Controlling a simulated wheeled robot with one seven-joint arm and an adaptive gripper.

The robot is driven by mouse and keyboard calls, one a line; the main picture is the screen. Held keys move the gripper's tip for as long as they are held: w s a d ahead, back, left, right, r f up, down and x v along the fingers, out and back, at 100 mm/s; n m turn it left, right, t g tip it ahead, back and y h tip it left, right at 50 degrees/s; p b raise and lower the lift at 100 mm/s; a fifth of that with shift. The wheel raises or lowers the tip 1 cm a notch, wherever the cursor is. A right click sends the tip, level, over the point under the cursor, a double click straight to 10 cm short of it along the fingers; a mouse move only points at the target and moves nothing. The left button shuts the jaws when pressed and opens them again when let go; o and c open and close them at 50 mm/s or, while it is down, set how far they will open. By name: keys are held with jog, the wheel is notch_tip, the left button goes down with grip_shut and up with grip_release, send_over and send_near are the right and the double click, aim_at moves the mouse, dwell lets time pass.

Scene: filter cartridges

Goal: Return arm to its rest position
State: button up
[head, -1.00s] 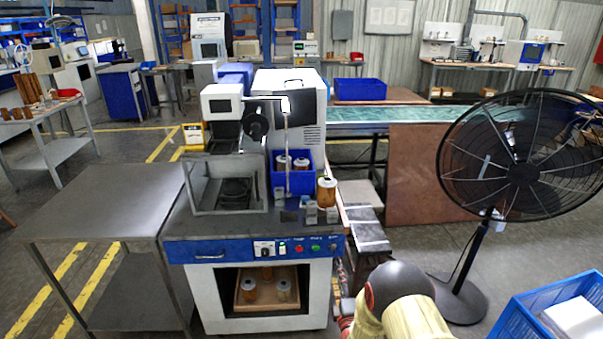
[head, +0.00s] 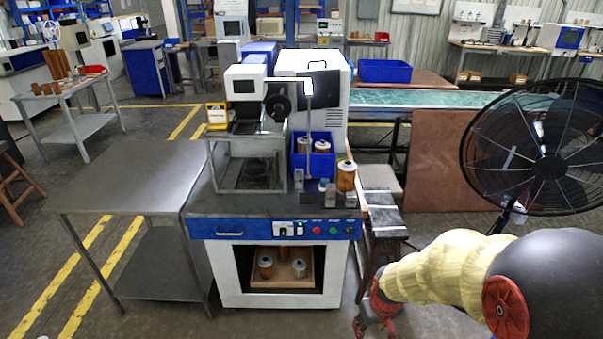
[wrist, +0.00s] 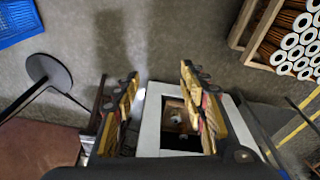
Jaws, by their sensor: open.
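My arm (head: 440,272) reaches in from the lower right of the head view. My gripper (head: 375,318) hangs low there, right of the machine cabinet. In the wrist view my gripper (wrist: 158,78) has its two fingers spread apart with nothing between the tips. A filter cartridge (head: 346,177) stands upright on the right end of the machine top. Cartridges (head: 322,146) also stand in the blue bin (head: 318,166) behind it. More sit in a wooden tray (head: 284,284) inside the white cabinet (head: 228,274).
A black fan (head: 550,168) stands at the right. A steel table (head: 135,188) is left of the machine. A dark bench (head: 381,224) stands close beside the cabinet, near my gripper. The wrist view shows a wooden crate (wrist: 245,45) of cartridges and a blue crate (wrist: 15,20).

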jog(key=s+r+m+t+p, duration=0.1)
jog(key=s+r, duration=0.4)
jog(key=r, duration=0.5)
jog(key=s+r+t+p, duration=0.1)
jog(key=s+r, duration=0.4)
jog(key=r, duration=0.5)
jog(key=s+r+m+t+p, duration=0.1)
jog(key=s+r, duration=0.5)
jog(key=r, duration=0.5)
jog(key=shift+m+t, duration=0.3)
jog(key=shift+s, duration=0.1)
